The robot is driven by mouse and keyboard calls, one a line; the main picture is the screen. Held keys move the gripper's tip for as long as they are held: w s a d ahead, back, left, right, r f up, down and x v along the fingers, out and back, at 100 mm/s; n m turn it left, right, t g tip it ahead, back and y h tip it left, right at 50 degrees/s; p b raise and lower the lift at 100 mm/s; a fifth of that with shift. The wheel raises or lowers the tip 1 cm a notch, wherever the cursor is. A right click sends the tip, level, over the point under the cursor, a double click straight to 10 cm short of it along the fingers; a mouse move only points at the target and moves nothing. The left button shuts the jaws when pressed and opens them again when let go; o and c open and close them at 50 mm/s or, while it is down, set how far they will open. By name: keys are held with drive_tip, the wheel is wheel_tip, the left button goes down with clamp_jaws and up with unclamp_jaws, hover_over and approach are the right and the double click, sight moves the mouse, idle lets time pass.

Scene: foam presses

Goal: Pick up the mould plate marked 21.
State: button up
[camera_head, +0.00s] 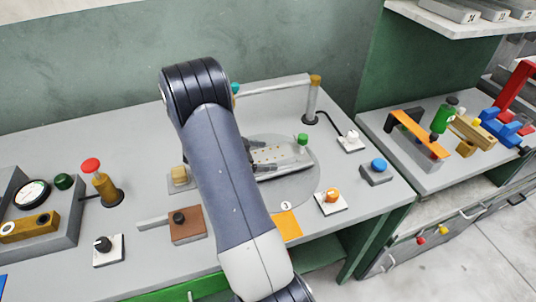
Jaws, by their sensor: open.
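A pale plate with rows of small dark holes (277,155) lies on a round grey disc (306,186) in the middle of the bench. No number can be read on it, so I cannot tell whether it is the mould plate marked 21. My gripper (292,160) is low over the disc, at this plate, partly hidden behind my arm. Its grey fingers look open, along the plate's far and near sides. I cannot tell whether they touch it.
A green knob (302,139) stands just behind the plate. A post with a tan cap (313,98) carries a bar at the back. An orange knob (332,197) and a blue button (378,166) are at right. A brown block (187,225) is left of my arm.

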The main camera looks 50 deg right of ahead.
drive_tip(key=shift+s+d+f, duration=0.1)
drive_tip(key=shift+d, duration=0.05)
drive_tip(key=c, duration=1.5)
